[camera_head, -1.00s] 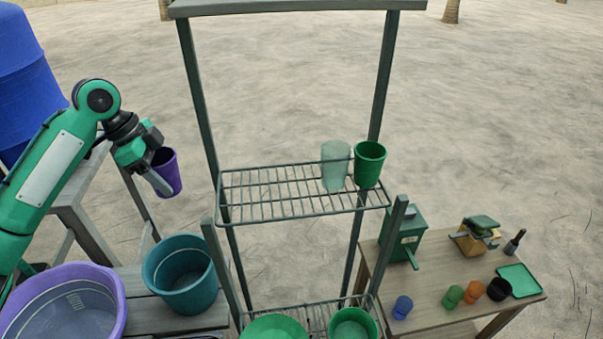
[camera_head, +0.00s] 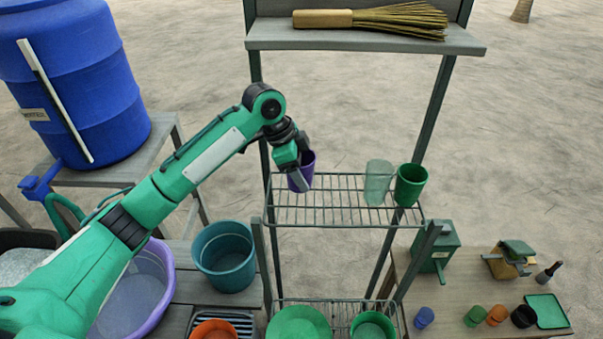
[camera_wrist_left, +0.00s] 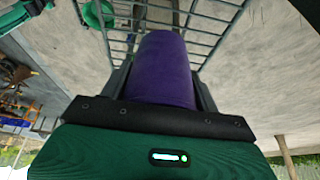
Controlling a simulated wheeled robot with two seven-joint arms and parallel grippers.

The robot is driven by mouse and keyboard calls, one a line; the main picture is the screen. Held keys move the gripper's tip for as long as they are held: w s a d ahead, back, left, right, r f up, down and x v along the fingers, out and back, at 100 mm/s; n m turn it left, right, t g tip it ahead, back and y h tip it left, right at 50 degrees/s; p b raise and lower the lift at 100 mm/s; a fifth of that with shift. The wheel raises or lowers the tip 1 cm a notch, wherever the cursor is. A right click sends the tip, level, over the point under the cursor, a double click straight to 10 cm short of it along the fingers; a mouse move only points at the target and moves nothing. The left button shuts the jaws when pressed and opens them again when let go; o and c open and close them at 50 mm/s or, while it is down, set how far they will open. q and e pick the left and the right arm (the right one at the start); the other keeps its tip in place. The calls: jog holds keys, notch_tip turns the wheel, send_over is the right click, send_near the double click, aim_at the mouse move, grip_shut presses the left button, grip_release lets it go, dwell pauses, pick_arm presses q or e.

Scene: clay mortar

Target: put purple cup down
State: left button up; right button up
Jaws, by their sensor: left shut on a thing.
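The purple cup (camera_head: 307,170) is held by my left gripper (camera_head: 300,178) at the left end of the wire rack's middle shelf (camera_head: 335,213). The gripper is shut on the cup and covers part of its left side. In the left wrist view the purple cup (camera_wrist_left: 165,70) lies between the two dark fingers, with the rack's wires (camera_wrist_left: 220,20) behind it. I cannot tell whether the cup touches the shelf. My right gripper is not in view.
A clear cup (camera_head: 378,182) and a green cup (camera_head: 410,185) stand at the shelf's right end; the shelf's middle is free. A top board (camera_head: 365,38) with a brush (camera_head: 400,20) is above. A teal bucket (camera_head: 224,257) and blue barrel (camera_head: 75,80) are left.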

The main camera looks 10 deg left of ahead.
pick_arm(q)
jog(key=shift+a+f+p, duration=0.1)
jog(key=shift+f+p, duration=1.2)
jog(key=shift+f, duration=0.55)
jog(key=o, duration=1)
